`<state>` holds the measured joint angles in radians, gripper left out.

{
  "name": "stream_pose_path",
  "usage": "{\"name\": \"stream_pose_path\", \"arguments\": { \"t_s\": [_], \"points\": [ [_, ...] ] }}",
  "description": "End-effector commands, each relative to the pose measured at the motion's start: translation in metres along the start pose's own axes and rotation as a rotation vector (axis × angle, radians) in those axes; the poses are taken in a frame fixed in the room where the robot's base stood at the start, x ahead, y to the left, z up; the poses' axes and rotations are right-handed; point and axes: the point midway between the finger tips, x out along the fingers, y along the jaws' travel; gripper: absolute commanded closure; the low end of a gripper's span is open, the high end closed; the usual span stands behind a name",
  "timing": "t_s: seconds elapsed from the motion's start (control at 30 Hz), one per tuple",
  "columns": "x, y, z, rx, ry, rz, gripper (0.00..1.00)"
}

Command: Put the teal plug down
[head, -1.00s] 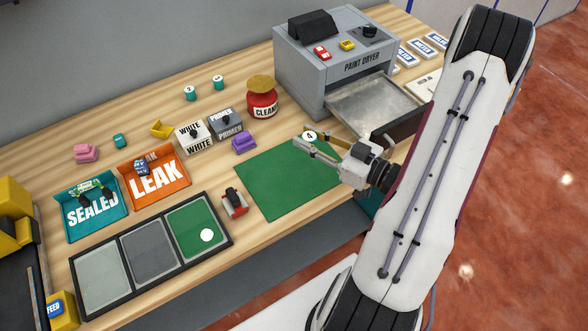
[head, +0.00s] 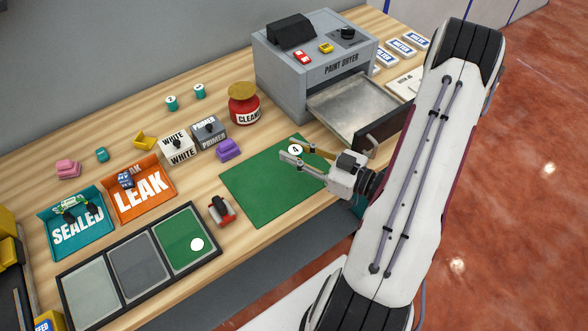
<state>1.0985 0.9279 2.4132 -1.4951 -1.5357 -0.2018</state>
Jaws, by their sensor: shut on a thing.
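My gripper (head: 293,150) is over the back part of the green mat (head: 262,193), coming in from the right. It is shut on a small plug with a round white top marked 4 (head: 295,149). The fingers hide the plug's side, so its teal colour does not show. I cannot tell whether it touches the mat. Other small teal plugs stand apart on the table: two at the back (head: 171,103) (head: 199,91) and one at the left (head: 102,154).
The grey paint dryer (head: 330,70) stands behind, its drawer (head: 385,130) open near my gripper. A purple piece (head: 228,149) and a red-and-black tool (head: 221,211) lie left of the mat. SEALED (head: 78,232) and LEAK (head: 143,198) bins are farther left. The mat's front and left are clear.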

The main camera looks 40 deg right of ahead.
Motion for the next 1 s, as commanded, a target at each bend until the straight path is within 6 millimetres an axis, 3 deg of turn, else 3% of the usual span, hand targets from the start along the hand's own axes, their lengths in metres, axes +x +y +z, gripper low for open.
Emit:
{"name": "stream_pose_path", "arguments": {
  "t_s": [0.3, 1.0],
  "points": [
    [0.001, 0.000, 0.027, 0.003, 0.000, 0.000, 1.00],
    [0.002, 0.000, 0.040, 0.001, 0.000, 0.000, 1.00]
  ]
}}
